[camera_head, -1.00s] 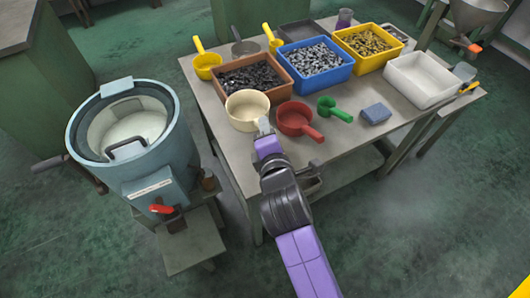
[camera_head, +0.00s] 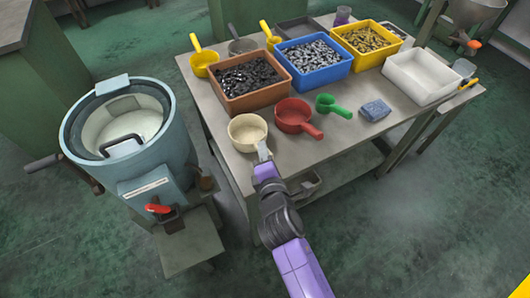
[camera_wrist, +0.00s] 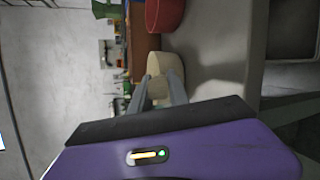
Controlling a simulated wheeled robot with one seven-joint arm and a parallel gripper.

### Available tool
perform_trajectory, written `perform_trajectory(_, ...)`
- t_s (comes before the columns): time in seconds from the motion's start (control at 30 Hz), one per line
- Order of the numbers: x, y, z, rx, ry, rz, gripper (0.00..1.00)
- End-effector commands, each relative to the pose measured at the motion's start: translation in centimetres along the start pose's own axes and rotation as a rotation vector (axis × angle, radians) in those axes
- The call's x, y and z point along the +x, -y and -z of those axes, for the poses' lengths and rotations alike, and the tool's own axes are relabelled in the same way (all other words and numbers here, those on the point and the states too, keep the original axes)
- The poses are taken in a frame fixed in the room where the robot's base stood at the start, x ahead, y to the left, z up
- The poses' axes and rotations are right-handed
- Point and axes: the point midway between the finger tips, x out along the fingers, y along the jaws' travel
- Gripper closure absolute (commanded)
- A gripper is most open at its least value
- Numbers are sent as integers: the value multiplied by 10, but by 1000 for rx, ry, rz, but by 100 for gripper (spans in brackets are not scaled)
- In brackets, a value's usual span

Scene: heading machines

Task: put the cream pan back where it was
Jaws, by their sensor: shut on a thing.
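The cream pan (camera_head: 247,131) is at the front left of the table, in front of the brown bin; it looks upright on or very close to the tabletop. My gripper (camera_head: 264,151) is at the pan's front side, where its handle is. In the wrist view the fingers of my gripper (camera_wrist: 166,88) are shut on the handle of the cream pan (camera_wrist: 166,66). The handle is mostly hidden between the fingers.
A red pan (camera_head: 294,115) stands close to the right of the cream pan. The brown bin (camera_head: 262,103) of dark parts is just behind. A green scoop (camera_head: 330,104) and a blue cloth (camera_head: 375,110) lie farther right. The table's left front corner is bare.

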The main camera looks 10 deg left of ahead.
Motion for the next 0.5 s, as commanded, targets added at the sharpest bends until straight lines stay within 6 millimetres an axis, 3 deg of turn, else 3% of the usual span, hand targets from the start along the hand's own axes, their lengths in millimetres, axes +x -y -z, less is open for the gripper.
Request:
perform_trajectory(0.2,1,2,1,0,0,-2,100)
perform_trajectory(0.23,1,2,1,0,0,0,73)
perform_trajectory(0.3,1,2,0,0,0,0,59)
perform_trajectory(0.5,1,2,0,0,0,0,57)
